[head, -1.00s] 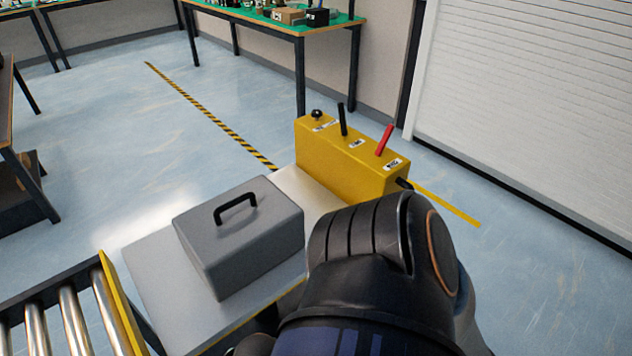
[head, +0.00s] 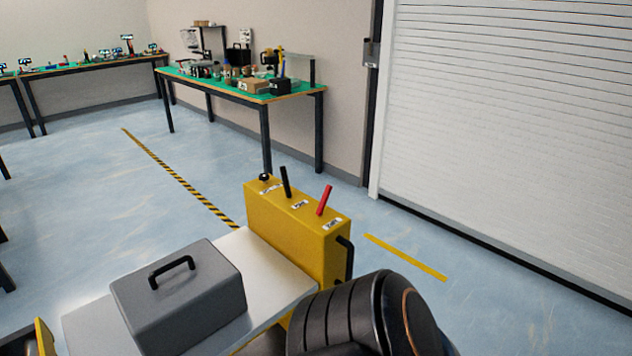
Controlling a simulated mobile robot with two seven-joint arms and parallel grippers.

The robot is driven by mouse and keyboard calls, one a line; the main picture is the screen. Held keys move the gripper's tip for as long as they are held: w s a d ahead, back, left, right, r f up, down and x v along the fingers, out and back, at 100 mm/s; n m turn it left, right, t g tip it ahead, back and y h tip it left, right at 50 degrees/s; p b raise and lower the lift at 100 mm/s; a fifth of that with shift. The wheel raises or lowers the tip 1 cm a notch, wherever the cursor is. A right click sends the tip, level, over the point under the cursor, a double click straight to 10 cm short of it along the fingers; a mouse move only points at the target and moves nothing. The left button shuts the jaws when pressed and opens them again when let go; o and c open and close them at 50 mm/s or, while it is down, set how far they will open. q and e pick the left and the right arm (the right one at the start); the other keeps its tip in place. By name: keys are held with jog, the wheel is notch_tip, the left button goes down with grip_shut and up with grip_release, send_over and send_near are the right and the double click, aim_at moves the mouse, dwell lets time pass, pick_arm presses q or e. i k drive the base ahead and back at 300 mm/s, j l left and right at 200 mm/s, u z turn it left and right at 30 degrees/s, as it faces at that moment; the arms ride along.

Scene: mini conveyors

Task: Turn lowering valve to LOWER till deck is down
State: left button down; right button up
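A yellow control box (head: 290,238) stands at the far edge of a metal deck (head: 262,262). On its top are a small black knob (head: 264,178), a black lever (head: 286,183) leaning slightly left and a red lever (head: 324,200) leaning right. A grey case (head: 180,300) with a black handle rests on the deck. A dark link of my arm fills the bottom right, in front of the deck's near corner. Neither gripper shows.
A black bar handle (head: 346,258) is on the box's right side. Yellow floor tape (head: 405,257) lies beyond it, before a white roller door (head: 510,130). A green-topped bench (head: 207,80) with several items stands behind. The floor left of the box is clear.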

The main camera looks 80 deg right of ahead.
aim_at(263, 176)
jog(key=k+z, duration=0.15)
jog(key=z, duration=0.35)
jog(key=k+z, duration=0.1)
jog(key=z, duration=1.9)
jog(key=j+z, duration=0.65)
jog(key=k+j, duration=0.1)
jog(key=j, duration=0.25)
jog(key=k+j, duration=0.15)
jog(key=j, duration=0.2)
jog(key=k+j, duration=0.1)
jog(key=j, duration=0.25)
